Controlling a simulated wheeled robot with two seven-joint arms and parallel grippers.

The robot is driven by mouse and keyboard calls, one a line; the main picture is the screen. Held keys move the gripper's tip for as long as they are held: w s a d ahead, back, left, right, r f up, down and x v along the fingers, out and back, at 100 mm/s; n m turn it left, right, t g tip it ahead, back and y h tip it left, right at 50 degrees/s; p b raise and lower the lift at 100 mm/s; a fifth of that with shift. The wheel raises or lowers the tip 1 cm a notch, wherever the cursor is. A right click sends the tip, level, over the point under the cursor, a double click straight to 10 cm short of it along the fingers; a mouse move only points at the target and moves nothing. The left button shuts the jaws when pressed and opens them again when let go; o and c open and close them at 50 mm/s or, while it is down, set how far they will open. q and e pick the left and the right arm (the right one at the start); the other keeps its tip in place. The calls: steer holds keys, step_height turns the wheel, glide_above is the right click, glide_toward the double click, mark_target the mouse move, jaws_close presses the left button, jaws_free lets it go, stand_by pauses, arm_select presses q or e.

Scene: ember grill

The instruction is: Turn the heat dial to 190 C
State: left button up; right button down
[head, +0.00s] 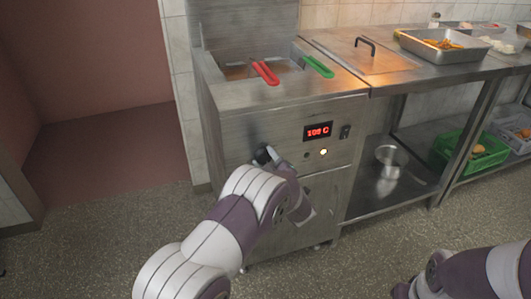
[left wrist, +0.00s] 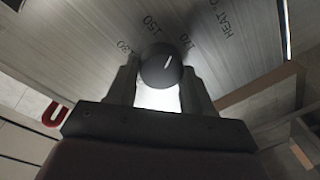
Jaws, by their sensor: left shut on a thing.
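The heat dial (left wrist: 160,68) is a round black knob on the fryer's steel front panel. In the left wrist view its white mark points up and slightly right, between the printed 150 and 170. A 130 and the word HEAT are also legible on the panel. My left gripper (left wrist: 158,88) is shut on the dial, one finger on each side. In the head view the left gripper (head: 266,156) is at the left of the fryer front, and the arm hides much of the dial. The red display (head: 318,131) seems to read 108 C. My right gripper is out of view.
The fryer (head: 235,120) has a red-handled basket (head: 266,73) and a green-handled basket (head: 319,66) on top. A switch (head: 345,132) and a lit lamp (head: 323,152) are right of the dial. A steel counter (head: 385,78) stands to the right. Floor at left is clear.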

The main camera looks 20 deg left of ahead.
arm_select(q)
steer(key=m+p, duration=0.2)
steer(key=m, duration=0.1)
steer(key=shift+d+r+m, duration=0.1)
steer(key=shift+m, duration=0.3)
steer(key=m+p, duration=0.2)
steer(key=m, duration=0.2)
steer(key=shift+t, duration=0.3)
steer(key=m+p, duration=0.1)
steer(key=m, duration=0.1)
steer(key=m+p, duration=0.1)
steer(key=m, duration=0.2)
steer(key=shift+w+f, duration=0.1)
steer(key=shift+f, duration=0.1)
steer(key=m+p, duration=0.1)
steer(key=m, duration=0.4)
steer(key=shift+d+f+t, duration=0.1)
steer(key=shift+f+t, duration=0.05)
steer(key=shift+t, duration=0.15)
steer(key=shift+m, duration=0.4)
steer(key=o, duration=1)
steer(key=shift+o, duration=0.2)
